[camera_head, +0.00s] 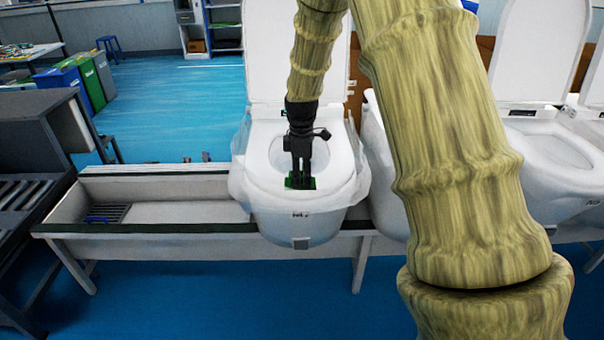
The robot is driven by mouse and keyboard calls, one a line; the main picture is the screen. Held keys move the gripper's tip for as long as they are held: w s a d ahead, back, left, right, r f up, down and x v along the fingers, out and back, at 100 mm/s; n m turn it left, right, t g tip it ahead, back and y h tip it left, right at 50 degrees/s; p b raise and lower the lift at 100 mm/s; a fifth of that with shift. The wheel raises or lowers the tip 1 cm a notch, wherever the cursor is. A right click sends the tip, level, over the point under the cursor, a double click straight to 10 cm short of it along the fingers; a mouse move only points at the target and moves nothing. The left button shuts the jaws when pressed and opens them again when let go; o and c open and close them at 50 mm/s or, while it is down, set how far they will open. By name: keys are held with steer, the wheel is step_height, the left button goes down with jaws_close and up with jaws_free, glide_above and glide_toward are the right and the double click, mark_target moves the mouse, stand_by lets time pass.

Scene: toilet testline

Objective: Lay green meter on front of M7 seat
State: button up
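A white toilet with its lid raised stands at the centre, and its seat (265,182) is down. The green meter (290,183) is at the front middle of this seat, partly hidden by my gripper (301,183). My black gripper points straight down, with its fingertips at the meter. The meter looks low at the seat surface, but I cannot tell whether it rests there or whether the fingers grip it.
More white toilets (555,150) stand to the right, partly behind my arm. A dark roller conveyor (35,190) is at the left. Bins (75,85) stand further back.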

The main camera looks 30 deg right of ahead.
mark_target(301, 173)
steer(key=shift+r, duration=0.1)
step_height(301, 173, up, 12)
steer(key=b, duration=0.2)
stand_by(0.5)
stand_by(1.3)
